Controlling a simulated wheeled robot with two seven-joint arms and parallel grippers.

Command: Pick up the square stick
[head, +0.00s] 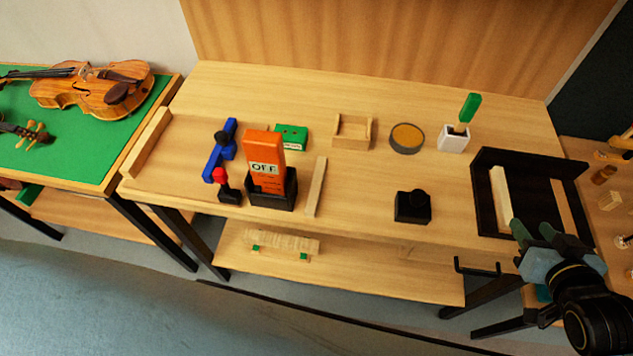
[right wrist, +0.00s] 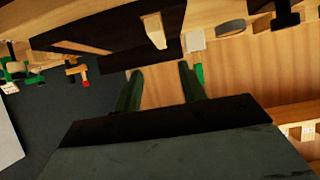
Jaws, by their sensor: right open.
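A pale square stick (head: 316,187) lies on the bench, just right of the orange block marked OFF (head: 264,158). Another pale wooden bar (head: 503,195) is in the black tray (head: 484,210) at the right end of the bench; it also shows in the right wrist view (right wrist: 154,30). My right gripper (head: 534,231) is open and empty near the front of the black tray, far to the right of the square stick. Its two green fingers are apart in the right wrist view (right wrist: 160,88). My left gripper is not in view.
A black block with a knob (head: 412,207) stands between the square stick and the black tray. Behind are a wooden box (head: 352,132), a round tin (head: 406,138) and a white cup (head: 453,139). A blue tool (head: 218,155) lies left. The front middle of the bench is mostly clear.

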